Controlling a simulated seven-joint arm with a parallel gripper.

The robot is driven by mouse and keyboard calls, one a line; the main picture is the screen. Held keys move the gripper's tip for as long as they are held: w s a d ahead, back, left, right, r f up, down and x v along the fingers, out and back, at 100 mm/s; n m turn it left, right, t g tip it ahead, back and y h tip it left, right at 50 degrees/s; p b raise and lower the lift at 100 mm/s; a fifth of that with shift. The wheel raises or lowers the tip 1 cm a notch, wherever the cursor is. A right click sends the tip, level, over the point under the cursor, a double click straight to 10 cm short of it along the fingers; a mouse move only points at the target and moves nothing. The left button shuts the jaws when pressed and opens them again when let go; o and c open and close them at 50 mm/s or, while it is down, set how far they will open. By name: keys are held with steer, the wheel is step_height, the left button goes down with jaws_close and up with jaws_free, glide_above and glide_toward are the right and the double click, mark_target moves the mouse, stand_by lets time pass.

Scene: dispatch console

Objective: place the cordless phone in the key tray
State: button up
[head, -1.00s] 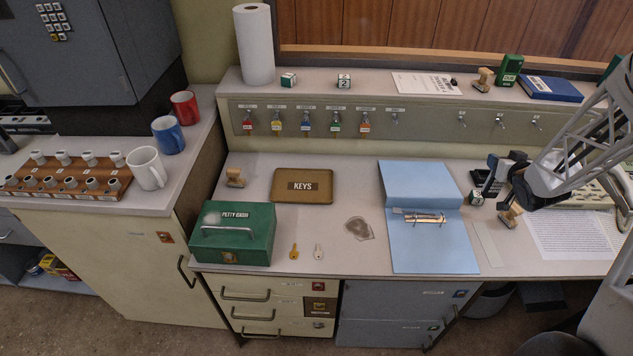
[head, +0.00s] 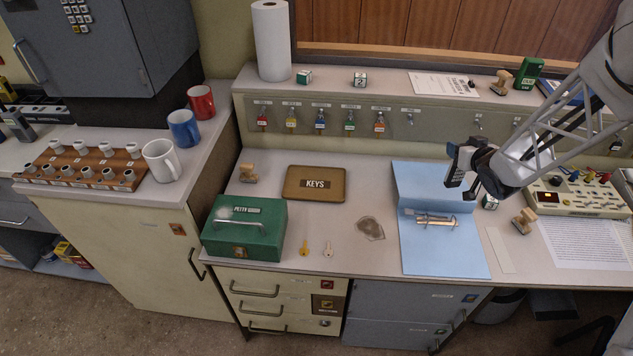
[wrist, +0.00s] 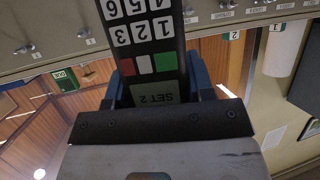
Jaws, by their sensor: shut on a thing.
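My gripper (head: 474,168) is shut on the cordless phone (head: 459,166) and holds it up above the open blue folder on the desk. The phone is dark with light keys. In the wrist view the phone (wrist: 147,40) sits between the blue fingertips, with number keys, red, white and green keys and a "SET 2" label showing. The key tray (head: 315,196) is a flat brown tray marked "KEYS", lying on the desk to the left of the gripper and well apart from it.
A green petty cash box (head: 244,240) stands left of the tray's front. Two loose keys (head: 317,249) lie in front of the tray. The blue folder (head: 425,180) with metal clip lies to the right. A key-hook panel (head: 440,122) runs behind. The desk between tray and folder is mostly clear.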

steer(key=s+a+n+g+y, duration=0.25)
steer(key=s+a, duration=0.35)
steer(key=a, duration=1)
steer(key=s+a+n+g+y, duration=0.1)
steer(key=s+a+n+y, duration=0.35)
steer(key=a, duration=1.15)
steer(key=shift+m+h, duration=0.3)
steer(key=shift+m, duration=0.1)
steer(key=f, duration=0.5)
steer(key=shift+s+a+f, duration=0.15)
steer(key=shift+s, duration=0.25)
steer(key=w+a, duration=0.2)
steer(key=w, duration=0.5)
steer(key=w+a+f, duration=0.1)
steer(key=w+a, duration=0.2)
steer(key=w, duration=0.5)
steer(key=shift+f, duration=0.25)
steer(key=shift+w+a+f, duration=0.1)
steer(key=shift+f, duration=1.75)
